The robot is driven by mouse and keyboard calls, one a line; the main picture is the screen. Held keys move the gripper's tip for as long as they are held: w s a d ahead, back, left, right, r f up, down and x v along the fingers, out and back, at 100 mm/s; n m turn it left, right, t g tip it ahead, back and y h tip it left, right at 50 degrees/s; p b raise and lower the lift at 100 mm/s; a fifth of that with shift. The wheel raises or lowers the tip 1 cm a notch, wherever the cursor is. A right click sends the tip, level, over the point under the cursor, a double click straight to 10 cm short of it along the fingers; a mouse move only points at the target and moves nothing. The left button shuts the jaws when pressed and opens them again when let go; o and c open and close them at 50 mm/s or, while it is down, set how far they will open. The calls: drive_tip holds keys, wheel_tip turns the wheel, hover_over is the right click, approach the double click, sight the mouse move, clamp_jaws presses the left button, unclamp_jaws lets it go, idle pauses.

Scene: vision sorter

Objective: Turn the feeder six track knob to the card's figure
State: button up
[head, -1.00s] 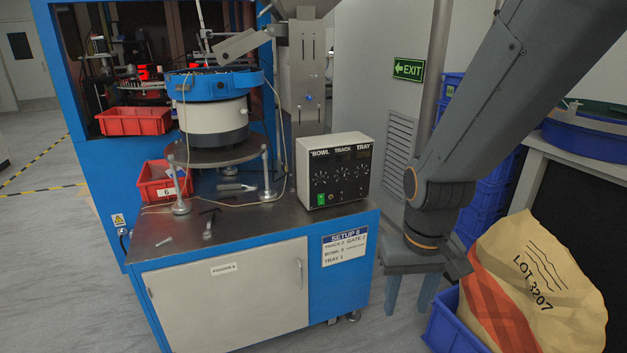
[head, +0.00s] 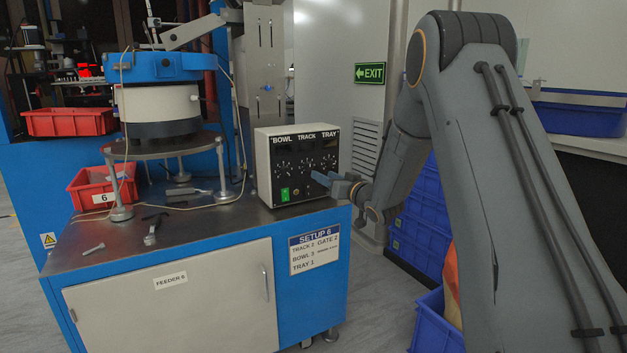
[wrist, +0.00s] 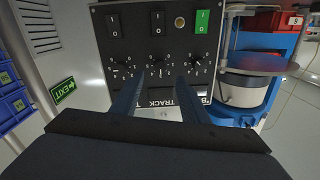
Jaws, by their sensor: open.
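The feeder six control box (head: 298,150) stands on the bench, with three dials under BOWL, TRACK and TRAY. The track knob (head: 307,166) is the middle one; it also shows in the wrist view (wrist: 157,63), where the panel appears upside down. My gripper (head: 318,177) is open and empty at the panel's lower right. In the wrist view its two blue fingers (wrist: 161,80) point at the panel on either side of the middle dial's column, apart from the knob. The setup card (head: 315,250) reads SETUP 6; its TRACK figure looks like 2 but is small.
Left of the box stand the bowl feeder (head: 158,95) and a red bin (head: 103,187) marked 6. Loose tools (head: 152,230) lie on the bench top. Blue crates (head: 425,215) stand behind my arm. A green switch (wrist: 202,22) sits on the panel.

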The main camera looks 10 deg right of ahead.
sight(310, 168)
drive_tip(key=x, duration=0.7)
drive_tip(key=shift+w+a+b, duration=0.15)
drive_tip(key=shift+w+b, duration=0.1)
drive_tip(key=shift+b, duration=0.05)
clamp_jaws()
